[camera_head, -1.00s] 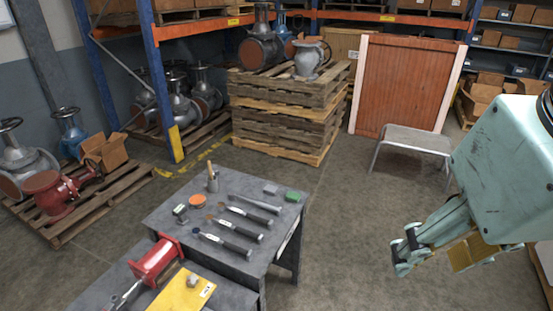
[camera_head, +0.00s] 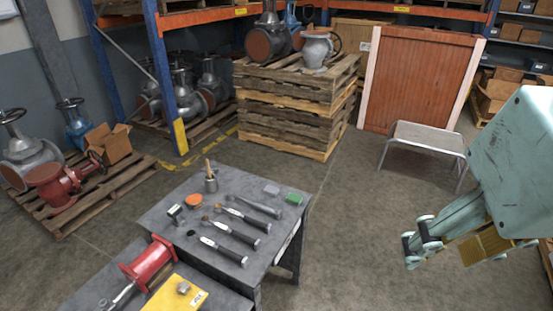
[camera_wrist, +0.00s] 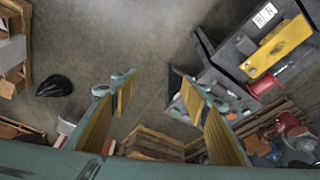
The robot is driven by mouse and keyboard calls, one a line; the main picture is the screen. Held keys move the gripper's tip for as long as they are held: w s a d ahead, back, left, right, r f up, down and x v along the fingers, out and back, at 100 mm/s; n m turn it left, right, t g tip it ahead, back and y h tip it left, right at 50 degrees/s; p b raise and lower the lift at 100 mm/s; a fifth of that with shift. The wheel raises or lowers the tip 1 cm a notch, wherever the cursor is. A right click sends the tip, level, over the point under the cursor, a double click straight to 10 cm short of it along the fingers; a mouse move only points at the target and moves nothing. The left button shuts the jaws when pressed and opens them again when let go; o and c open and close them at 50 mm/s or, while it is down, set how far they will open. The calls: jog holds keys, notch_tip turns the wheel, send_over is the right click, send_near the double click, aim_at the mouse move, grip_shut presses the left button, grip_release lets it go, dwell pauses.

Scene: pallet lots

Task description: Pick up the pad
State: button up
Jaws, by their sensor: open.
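A small green pad-like block (camera_head: 294,198) lies flat near the right back corner of the grey workbench (camera_head: 190,231). A small grey block (camera_head: 271,189) lies just left of it. Which of the two is the pad is not certain; an orange disc (camera_head: 194,201) lies further left. My gripper (camera_head: 418,243) hangs over the floor to the right of the bench, well apart from the pad. In the wrist view its two yellow-lined fingers (camera_wrist: 160,82) are spread with nothing between them. The bench top there is partly hidden by the right finger.
Several dark-handled tools (camera_head: 229,233) lie mid-bench, with a cup holding a brush (camera_head: 211,183) behind. A red valve part (camera_head: 149,263) and yellow board (camera_head: 170,299) occupy the front table. A step stool (camera_head: 424,136) and stacked pallets (camera_head: 292,120) stand beyond. Floor between bench and gripper is clear.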

jog(key=w+a+r+n+g+p, duration=0.1)
jog(key=w+a+r+n, duration=0.1)
jog(key=w, duration=0.8)
jog(key=w+a+r+n+p, duration=0.2)
jog(key=w, duration=0.9)
jog(key=w+a+f+n+p, duration=0.1)
jog(key=w+a+f, duration=0.15)
jog(key=w, duration=0.65)
jog(key=w+a+f+n+p, duration=0.1)
jog(key=w+a+f+n, duration=0.15)
jog(key=w, duration=0.75)
jog(key=w+a+f+n+g+y+p, duration=0.1)
jog(key=w+a+f, duration=0.3)
jog(key=w+f, duration=0.3)
jog(key=w+a+f+n+g+p, duration=0.1)
jog(key=w+a+f, duration=0.35)
jog(key=w, duration=0.35)
jog(key=w+a+f+n, duration=0.1)
jog(key=w+a+f, duration=0.1)
jog(key=f, duration=0.4)
jog(key=w+a+f+n+p, duration=0.1)
jog(key=w+a+f, duration=0.2)
jog(key=f, duration=0.4)
jog(key=w+a+f+n+p, duration=0.1)
jog(key=w+a+f, duration=0.1)
jog(key=w+f, duration=0.2)
notch_tip(320, 180, down, 3)
jog(key=shift+w+a+f, duration=0.1)
jog(key=shift+w+a, duration=0.25)
